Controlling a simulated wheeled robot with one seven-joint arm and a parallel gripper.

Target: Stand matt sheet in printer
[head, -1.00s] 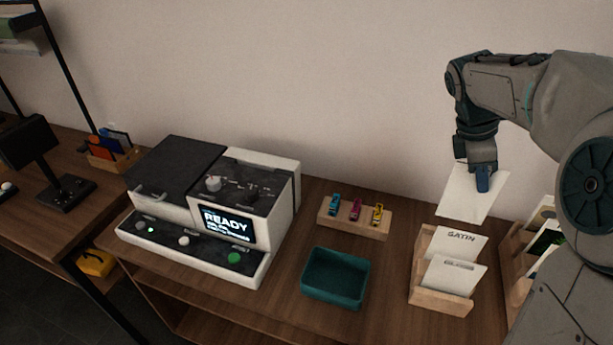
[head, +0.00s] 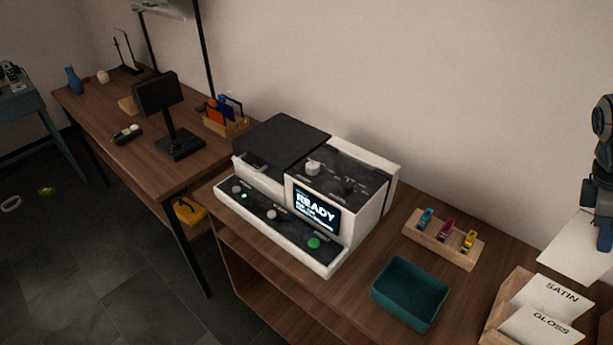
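A plain white sheet (head: 577,248) hangs at the right edge of the head view, above the wooden paper rack. My gripper (head: 602,235) is at its top edge, partly cut off by the frame, and appears shut on it. The rack (head: 507,290) still holds a sheet marked SATIN (head: 560,293) and one marked GLOSS (head: 540,326). The printer (head: 372,215) stands on the wooden table in the middle, white with black tops. Its screen (head: 316,211) reads READY. Its dark left lid (head: 282,139) looks closed.
A teal tray (head: 410,292) and a wooden block (head: 443,239) with three coloured clips stand between printer and rack. At left, another table holds a dark monitor (head: 158,92) and a card holder (head: 226,122). Grey floor is open at lower left.

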